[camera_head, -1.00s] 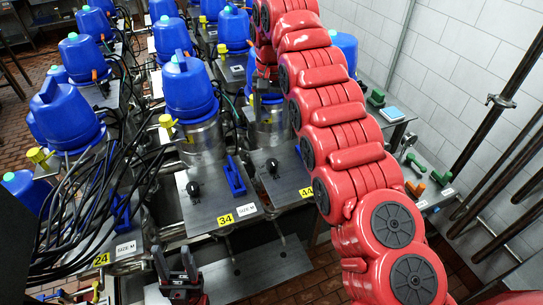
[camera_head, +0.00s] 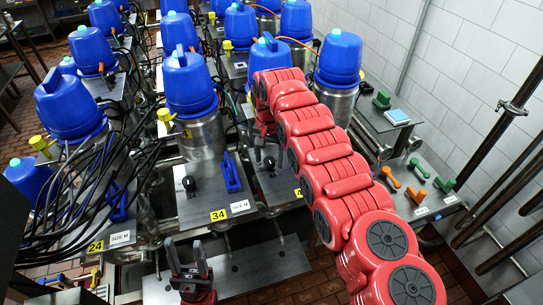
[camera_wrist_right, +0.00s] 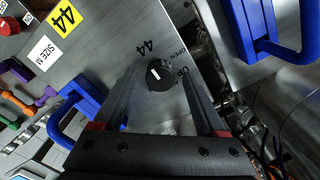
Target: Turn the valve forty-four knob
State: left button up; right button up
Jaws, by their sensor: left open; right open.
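The black round valve forty-four knob (camera_wrist_right: 160,74) with a white pointer line sits on a grey metal plate marked 44 in the right wrist view. Lettering, partly hidden, runs beside it. My right gripper (camera_wrist_right: 157,66) is open, with one finger on each side of the knob in the picture; I cannot tell whether they touch it. In the head view my red right arm and gripper (camera_head: 264,153) reach over the 44 plate and largely hide it. My left gripper (camera_head: 188,262) is open and empty at the bottom, in front of the 34 plate.
The 34 plate (camera_head: 212,205) with its own black knob and blue handle stands left of the 44 plate. A blue handle (camera_wrist_right: 82,108) is close to my right gripper. Blue-capped tanks (camera_head: 190,82) and hoses crowd behind. A tool shelf (camera_head: 425,185) is at the right.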

jog(key=shift+s+r, duration=0.1)
jog(key=shift+s, duration=0.1)
jog(key=shift+w, duration=0.1)
grip_shut()
